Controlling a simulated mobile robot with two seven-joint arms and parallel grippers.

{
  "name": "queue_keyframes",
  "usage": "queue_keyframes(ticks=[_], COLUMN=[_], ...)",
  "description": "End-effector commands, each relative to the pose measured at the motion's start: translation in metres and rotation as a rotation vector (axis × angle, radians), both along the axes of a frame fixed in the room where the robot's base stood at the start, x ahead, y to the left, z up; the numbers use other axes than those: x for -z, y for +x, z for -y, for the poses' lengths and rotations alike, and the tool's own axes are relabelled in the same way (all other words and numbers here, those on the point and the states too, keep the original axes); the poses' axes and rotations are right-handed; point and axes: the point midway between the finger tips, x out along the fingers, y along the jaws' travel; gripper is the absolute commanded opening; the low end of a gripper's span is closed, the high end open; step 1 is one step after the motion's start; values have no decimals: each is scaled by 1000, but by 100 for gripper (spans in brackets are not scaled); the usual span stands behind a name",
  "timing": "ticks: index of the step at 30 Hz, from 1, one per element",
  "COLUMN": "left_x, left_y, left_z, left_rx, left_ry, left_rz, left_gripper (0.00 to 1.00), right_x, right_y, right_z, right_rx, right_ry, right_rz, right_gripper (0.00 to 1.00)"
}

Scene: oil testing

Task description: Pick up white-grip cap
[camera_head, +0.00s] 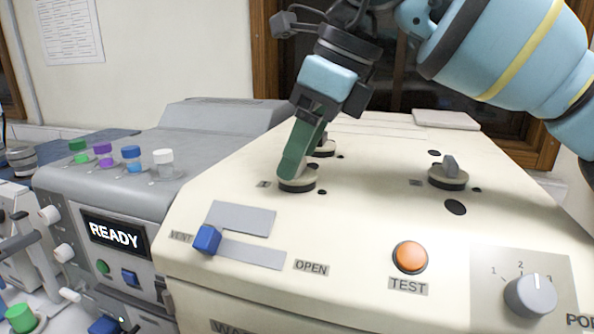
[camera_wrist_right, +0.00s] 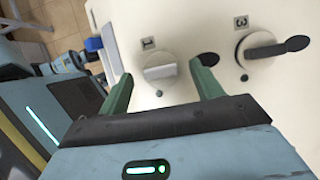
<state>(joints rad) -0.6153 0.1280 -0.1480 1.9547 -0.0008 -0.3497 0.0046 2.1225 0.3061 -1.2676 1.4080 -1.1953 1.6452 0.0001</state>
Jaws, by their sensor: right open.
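The white-grip cap (camera_wrist_right: 160,72) is a round cap with a pale raised bar, beside the label 1 in the right wrist view. In the head view its base (camera_head: 297,186) shows on the cream machine top, with its grip hidden behind the fingers. My right gripper (camera_head: 300,158) is open, with its green fingers pointing down at this cap. In the wrist view the fingertips (camera_wrist_right: 162,69) lie on either side of the pale grip, with gaps visible. Whether they touch it cannot be told. My left gripper is not in view.
A dark-grip cap (camera_wrist_right: 262,50) sits beside label 3. Another cap (camera_head: 448,176) stands to the right, and one (camera_head: 324,149) is partly hidden behind the fingers. An orange TEST button (camera_head: 410,257), blue slider (camera_head: 207,239) and small coloured-lid bottles (camera_head: 132,158) are nearby.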

Motion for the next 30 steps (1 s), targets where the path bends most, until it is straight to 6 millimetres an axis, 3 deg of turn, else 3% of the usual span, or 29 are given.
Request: queue_keyframes(ticks=[10,19,30], left_x=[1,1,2], left_y=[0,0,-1], left_z=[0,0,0], left_rx=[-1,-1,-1], left_ry=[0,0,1], left_rz=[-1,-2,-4], left_gripper=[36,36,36], right_x=[8,8,6], right_y=[2,1,1], right_z=[-3,-3,-3], right_rx=[0,0,0], right_ry=[1,1,2], right_rz=[-2,-2,-2], right_gripper=[64,25,24])
